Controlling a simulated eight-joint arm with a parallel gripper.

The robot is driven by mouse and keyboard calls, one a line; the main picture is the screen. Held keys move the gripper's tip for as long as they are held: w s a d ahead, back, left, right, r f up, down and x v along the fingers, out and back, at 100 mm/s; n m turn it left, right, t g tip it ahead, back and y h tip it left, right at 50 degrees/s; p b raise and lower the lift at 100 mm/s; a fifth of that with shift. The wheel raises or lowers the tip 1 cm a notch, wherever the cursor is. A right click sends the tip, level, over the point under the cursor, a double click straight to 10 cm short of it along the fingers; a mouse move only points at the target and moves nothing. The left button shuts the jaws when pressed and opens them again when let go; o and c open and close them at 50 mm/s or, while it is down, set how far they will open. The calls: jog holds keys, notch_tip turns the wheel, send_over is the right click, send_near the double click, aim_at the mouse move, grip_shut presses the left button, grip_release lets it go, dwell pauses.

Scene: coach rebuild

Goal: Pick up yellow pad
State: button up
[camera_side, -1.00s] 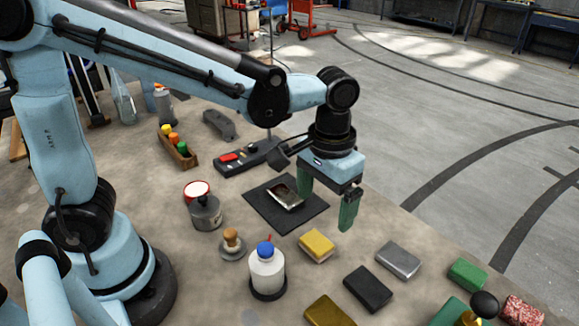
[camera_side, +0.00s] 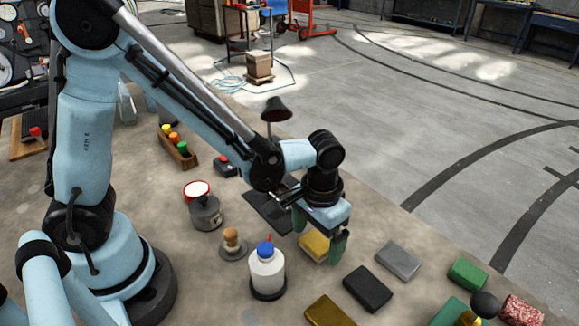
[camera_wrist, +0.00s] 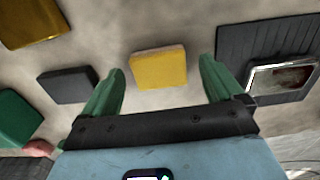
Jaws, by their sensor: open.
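The yellow pad (camera_side: 313,245) is a small block lying on the table in the side view, partly hidden by my gripper. In the wrist view the yellow pad (camera_wrist: 159,69) lies between the two green fingers, a little beyond their tips. My gripper (camera_side: 319,238) is open and points down over the pad, with one finger on each side of it in the picture. In the wrist view my gripper (camera_wrist: 161,74) is empty. I cannot tell how far the fingertips are above the table.
A dark grey pad (camera_side: 368,289), a light grey pad (camera_side: 398,260), an olive-gold pad (camera_side: 328,312) and green pads (camera_side: 467,273) lie to the right and front. A white bottle with a blue cap (camera_side: 267,270) stands close left. A dark mat (camera_wrist: 262,40) with a metal tray lies beside the pad.

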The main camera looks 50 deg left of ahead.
aim_at(317, 241)
jog(key=shift+f, duration=0.3)
jog(key=c, duration=1.2)
jog(key=shift+r, duration=0.15)
jog(key=shift+r, duration=0.6)
notch_tip(317, 241, up, 3)
jog(key=shift+f, duration=0.2)
jog(key=s+d+r, duration=0.2)
jog(key=s, duration=0.1)
jog(key=s+d+r, duration=0.2)
jog(key=s+d, duration=0.1)
jog(key=s+d+r, duration=0.2)
jog(key=s+r, duration=0.1)
jog(key=shift+s+d, duration=0.1)
jog(key=shift+d, duration=0.05)
